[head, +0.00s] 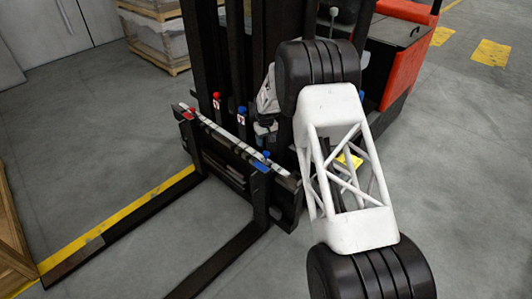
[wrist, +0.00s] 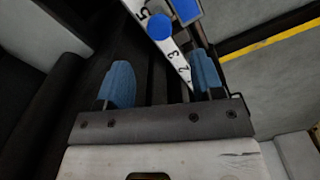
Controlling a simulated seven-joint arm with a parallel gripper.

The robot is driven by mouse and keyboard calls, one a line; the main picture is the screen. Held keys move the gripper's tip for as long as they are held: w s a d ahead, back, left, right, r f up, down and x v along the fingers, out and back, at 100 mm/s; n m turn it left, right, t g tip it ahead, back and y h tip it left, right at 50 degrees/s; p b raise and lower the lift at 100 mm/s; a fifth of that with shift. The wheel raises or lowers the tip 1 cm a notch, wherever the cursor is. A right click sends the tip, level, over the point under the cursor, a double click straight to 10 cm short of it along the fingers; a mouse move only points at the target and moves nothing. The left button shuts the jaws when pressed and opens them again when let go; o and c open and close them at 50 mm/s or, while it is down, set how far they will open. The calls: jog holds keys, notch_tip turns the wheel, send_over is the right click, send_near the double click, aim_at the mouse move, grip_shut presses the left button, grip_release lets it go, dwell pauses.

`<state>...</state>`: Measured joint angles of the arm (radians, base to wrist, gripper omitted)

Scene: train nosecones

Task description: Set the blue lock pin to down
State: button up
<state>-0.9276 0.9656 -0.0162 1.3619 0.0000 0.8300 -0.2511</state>
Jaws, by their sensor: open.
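The blue lock pin (head: 266,154) has a round blue cap and stands at the right end of the forklift's carriage bar, by a blue block (head: 261,166). In the wrist view the cap (wrist: 160,26) appears beyond the fingertips, beside the white numbered scale (wrist: 181,66), with the blue block (wrist: 186,9) at its right. I cannot tell whether the pin is up or down. My gripper (wrist: 161,70) is open and empty, its blue finger pads apart and not touching the pin. In the head view my arm largely hides it.
A red pin (head: 191,112) stands at the bar's left end. A red-topped lever (head: 216,97) and a blue-topped lever (head: 241,111) rise behind the bar. Dark mast uprights (head: 202,45) stand close behind. Forks (head: 125,225) reach forward over the floor.

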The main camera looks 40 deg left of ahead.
aim_at(266, 153)
jog(key=shift+f, duration=0.1)
jog(key=shift+f, duration=3.8)
grip_shut()
jog(key=shift+f, duration=1.7)
grip_release()
